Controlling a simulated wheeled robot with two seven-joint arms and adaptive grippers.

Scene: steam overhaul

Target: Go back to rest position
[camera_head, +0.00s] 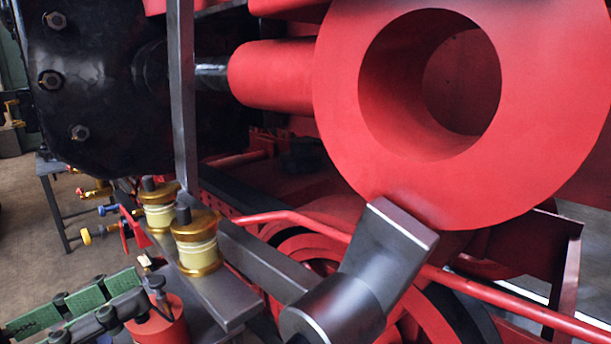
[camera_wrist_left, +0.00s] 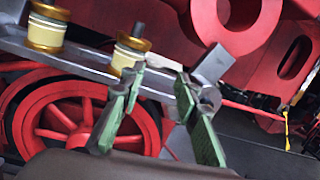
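My left gripper (camera_head: 128,290) is at the lower left of the head view, with green pads on dark fingers. In the left wrist view, my left gripper (camera_wrist_left: 160,85) has its two green fingers spread apart with nothing held between them. The fingers point toward a grey metal bar with two brass-and-cream cups, the near cup (camera_head: 197,243) and the far cup (camera_head: 158,205). In the left wrist view, a cup (camera_wrist_left: 130,55) appears just beyond the left finger; I cannot tell the exact gap. My right gripper is in neither view.
A large red ring (camera_head: 345,75) and a dark grey block-ended lever (camera_head: 360,280) fill the right. A red cylinder (camera_head: 160,325) stands close to the gripper. A red spoked wheel (camera_wrist_left: 75,120) lies behind the bar. Bare floor (camera_head: 35,250) shows at left.

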